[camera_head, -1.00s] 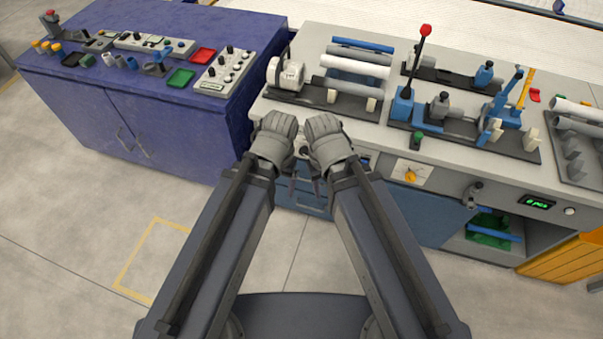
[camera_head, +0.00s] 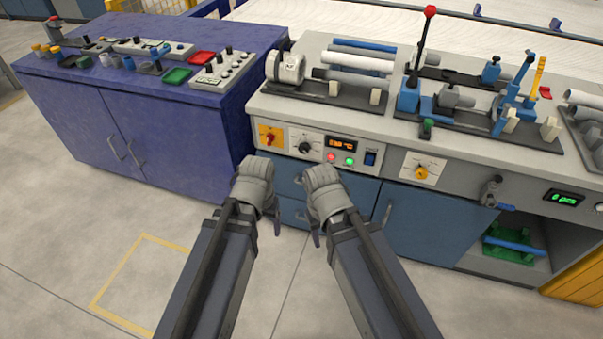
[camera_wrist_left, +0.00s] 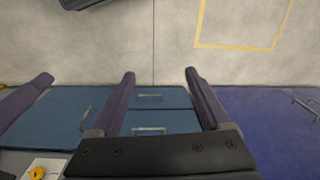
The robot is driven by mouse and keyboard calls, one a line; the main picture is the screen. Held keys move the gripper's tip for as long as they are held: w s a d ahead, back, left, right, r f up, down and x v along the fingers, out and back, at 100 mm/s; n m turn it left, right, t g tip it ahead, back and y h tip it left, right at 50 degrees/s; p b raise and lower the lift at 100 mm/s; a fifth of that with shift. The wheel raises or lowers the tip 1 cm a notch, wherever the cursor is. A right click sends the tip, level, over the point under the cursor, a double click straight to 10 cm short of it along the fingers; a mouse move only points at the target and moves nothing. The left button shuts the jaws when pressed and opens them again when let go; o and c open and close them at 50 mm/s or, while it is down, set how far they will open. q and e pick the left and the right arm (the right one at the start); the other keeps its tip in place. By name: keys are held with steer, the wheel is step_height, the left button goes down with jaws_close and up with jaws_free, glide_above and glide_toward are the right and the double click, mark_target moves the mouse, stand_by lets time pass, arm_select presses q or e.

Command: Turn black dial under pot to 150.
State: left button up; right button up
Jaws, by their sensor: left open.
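The black dial (camera_head: 304,147) sits on a white scale plate on the workbench's front panel, below the white-grey round unit (camera_head: 287,68) on the bench top. An orange lit display (camera_head: 343,143) is right of the dial; its digits are too small to read surely. My left gripper (camera_head: 273,225) is below and left of the dial, apart from it. In the left wrist view its two purple fingers (camera_wrist_left: 160,75) are spread with nothing between them. My right gripper (camera_head: 318,238) is beside it in front of the blue drawers; its finger gap is hidden.
A red knob on a yellow plate (camera_head: 270,137) is left of the dial. Red and green buttons (camera_head: 340,159) and a blue switch (camera_head: 370,157) are to its right. A yellow knob (camera_head: 421,173) is farther right. A purple cabinet (camera_head: 150,110) stands left. The floor in front is clear.

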arm_select(q)
steer(key=w+f+t+h+b, duration=0.1)
steer(key=w+f+b, duration=0.1)
steer(key=f+b, duration=0.7)
steer(key=w+f+h+b, duration=0.1)
steer(key=w+f+b, duration=0.1)
steer(key=f+b, duration=0.7)
steer(key=w+d+f+m+t+h+b, duration=0.2)
steer(key=w+d+f+t+h+b, duration=0.15)
steer(key=w+f+b, duration=0.3)
steer(key=w+d+r+m+t+h+b, duration=0.2)
steer(key=w+d+r+t+h, duration=0.2)
steer(key=w+d+r+t, duration=0.45)
steer(key=w+a+r+n+t+y, duration=0.2)
steer(key=w+a+r+t+y, duration=0.1)
steer(key=w+r, duration=0.5)
steer(key=shift+w+a+r+n+t, duration=0.3)
steer(key=shift+w+a+t, duration=0.2)
steer(key=shift+a, duration=0.15)
arm_select(e)
step_height(320, 180, down, 29)
steer(key=shift+f, duration=0.2)
